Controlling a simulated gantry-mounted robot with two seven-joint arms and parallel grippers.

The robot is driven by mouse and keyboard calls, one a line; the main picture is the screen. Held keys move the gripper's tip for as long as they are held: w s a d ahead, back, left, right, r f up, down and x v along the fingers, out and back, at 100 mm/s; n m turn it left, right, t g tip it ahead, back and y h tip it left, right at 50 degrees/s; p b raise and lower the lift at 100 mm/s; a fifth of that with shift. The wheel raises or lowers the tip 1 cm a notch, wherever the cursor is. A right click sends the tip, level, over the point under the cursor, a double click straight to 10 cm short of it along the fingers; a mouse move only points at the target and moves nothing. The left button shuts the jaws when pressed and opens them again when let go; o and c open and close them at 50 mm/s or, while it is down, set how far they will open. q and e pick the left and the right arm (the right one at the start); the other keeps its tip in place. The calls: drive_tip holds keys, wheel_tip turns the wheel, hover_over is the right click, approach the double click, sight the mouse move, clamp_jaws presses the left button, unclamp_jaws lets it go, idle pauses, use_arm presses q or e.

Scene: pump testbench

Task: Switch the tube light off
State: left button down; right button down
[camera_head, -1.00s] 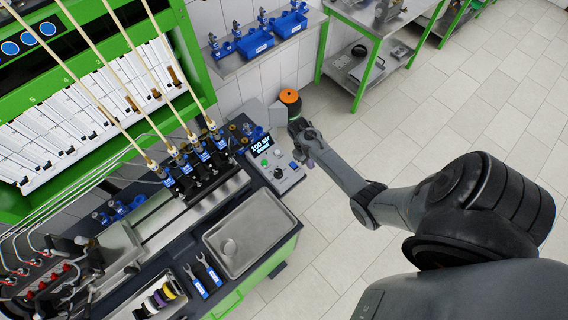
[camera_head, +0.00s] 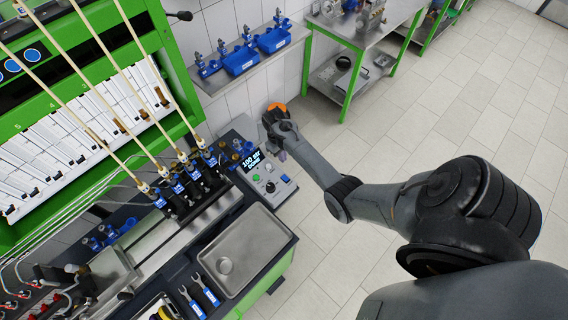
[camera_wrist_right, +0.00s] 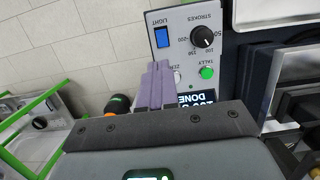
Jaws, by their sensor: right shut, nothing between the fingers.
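The control box (camera_head: 262,186) stands at the bench's right end, with a lit display, a green button and a dark knob. Its blue LIGHT switch (camera_wrist_right: 162,38) is near the panel's edge in the right wrist view, and shows as a small blue spot in the head view (camera_head: 285,178). My right gripper (camera_wrist_right: 158,72) is shut and empty. In the wrist view its purple-grey fingertips appear just below the switch; I cannot tell whether they touch the panel. In the head view the right gripper (camera_head: 281,154) is above the box's far side. I cannot identify the tube light.
An orange-topped object (camera_head: 275,106) is partly hidden behind my right wrist. A metal tray (camera_head: 245,250) and blue-handled wrenches (camera_head: 200,294) lie on the near bench. A shelf with blue bins (camera_head: 242,60) is on the wall. The floor to the right is open.

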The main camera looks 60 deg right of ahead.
sight(287, 179)
drive_tip(key=f+b, duration=0.2)
drive_tip(key=f, duration=0.2)
drive_tip(key=s+f+b, duration=0.1)
drive_tip(key=f+b, duration=0.2)
drive_tip(key=s+f+b, duration=0.1)
drive_tip(key=f+b, duration=0.1)
drive_tip(key=f, duration=0.2)
drive_tip(key=shift+a+f, duration=0.25)
drive_tip(key=shift+f, duration=0.05)
drive_tip(key=shift+s+f+b, duration=0.2)
drive_tip(key=shift+f+b, duration=0.5)
drive_tip(key=shift+b, duration=0.2)
drive_tip(key=shift+a, duration=0.1)
